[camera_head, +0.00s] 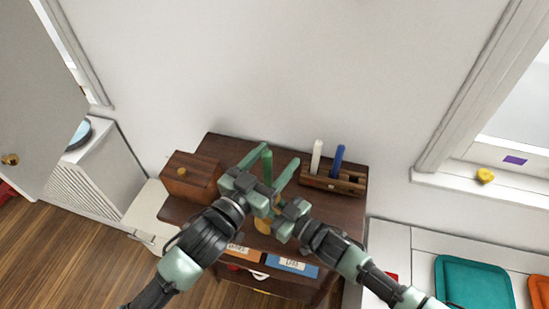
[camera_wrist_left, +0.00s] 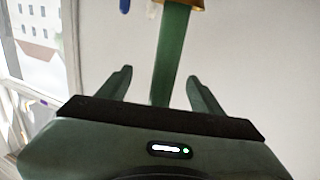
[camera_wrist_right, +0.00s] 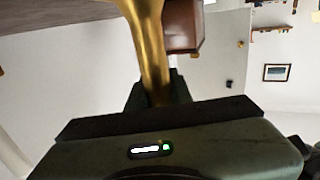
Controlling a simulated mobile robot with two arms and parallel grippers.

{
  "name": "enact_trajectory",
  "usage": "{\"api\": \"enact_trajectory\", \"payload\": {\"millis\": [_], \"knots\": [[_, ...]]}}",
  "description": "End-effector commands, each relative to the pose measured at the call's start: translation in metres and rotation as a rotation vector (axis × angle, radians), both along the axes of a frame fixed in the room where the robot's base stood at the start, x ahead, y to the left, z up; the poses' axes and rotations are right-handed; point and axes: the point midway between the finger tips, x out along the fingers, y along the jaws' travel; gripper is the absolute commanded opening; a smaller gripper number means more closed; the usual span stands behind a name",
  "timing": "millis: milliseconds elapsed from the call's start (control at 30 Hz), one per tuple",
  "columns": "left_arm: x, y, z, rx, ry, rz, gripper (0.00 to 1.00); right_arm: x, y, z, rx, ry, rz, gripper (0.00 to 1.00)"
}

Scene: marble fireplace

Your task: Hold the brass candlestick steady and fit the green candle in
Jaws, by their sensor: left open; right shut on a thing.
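The green candle (camera_head: 267,167) stands upright above the cabinet. In the left wrist view the candle (camera_wrist_left: 172,55) runs between the spread fingers of my left gripper (camera_wrist_left: 160,72), which is open around it with gaps on both sides. The candle's end meets the brass rim (camera_wrist_left: 188,3) at the top edge of that view; how deep it sits is hidden. My right gripper (camera_wrist_right: 157,85) is shut on the stem of the brass candlestick (camera_wrist_right: 150,45). In the head view my grippers mostly hide the candlestick; a yellow part (camera_head: 262,226) shows below them.
A dark wooden cabinet (camera_head: 225,146) is below my grippers. A wooden box (camera_head: 190,178) is at its left. A wooden rack (camera_head: 345,186) at its right holds a white candle (camera_head: 316,157) and a blue candle (camera_head: 337,159). Labelled bins fill the shelf below. The wall is close behind.

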Motion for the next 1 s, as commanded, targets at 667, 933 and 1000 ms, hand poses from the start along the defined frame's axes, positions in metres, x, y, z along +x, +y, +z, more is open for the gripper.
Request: {"api": "enact_trajectory", "payload": {"millis": [667, 933, 1000], "knots": [[0.0, 0.0, 0.022, 0.001, -0.002, 0.0, 0.65, 0.0, 0.0, 0.0, 0.0, 0.0, 0.0, 0.0], [0.0, 0.0, 0.038, 0.0, -0.003, 0.0, 0.65, 0.0, 0.0, 0.0, 0.0, 0.0, 0.0, 0.0], [0.0, 0.0, 0.043, 0.0, -0.003, -0.001, 0.65, 0.0, 0.0, 0.0, 0.0, 0.0, 0.0, 0.0]]}}
